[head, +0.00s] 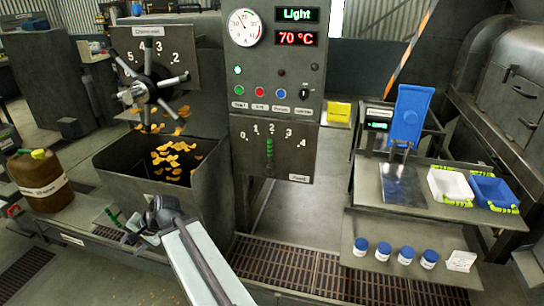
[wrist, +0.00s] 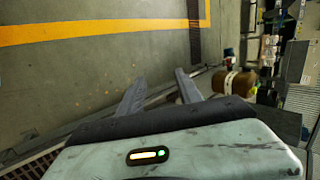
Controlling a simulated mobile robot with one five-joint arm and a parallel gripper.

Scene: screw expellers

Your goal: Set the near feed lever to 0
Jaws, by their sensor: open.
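The near feed lever (head: 269,148) is a small green handle on the grey panel (head: 300,160) marked "Feed", in the middle of the head view. It points up at the 2 on a dial numbered 0 to 4, with the 0 at the left end. My gripper (head: 158,212) is low and left of that panel, in front of the dark hopper, well apart from the lever. In the wrist view my gripper (wrist: 160,84) has its two dark fingers spread with nothing between them. The lever does not show in the wrist view.
A spoked handwheel (head: 148,88) and a hopper (head: 150,165) with orange flakes stand left of the panel. A brown jug (head: 38,182) sits at far left. A bench (head: 430,200) with trays and blue-lidded jars stands right. The space before the panel is clear.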

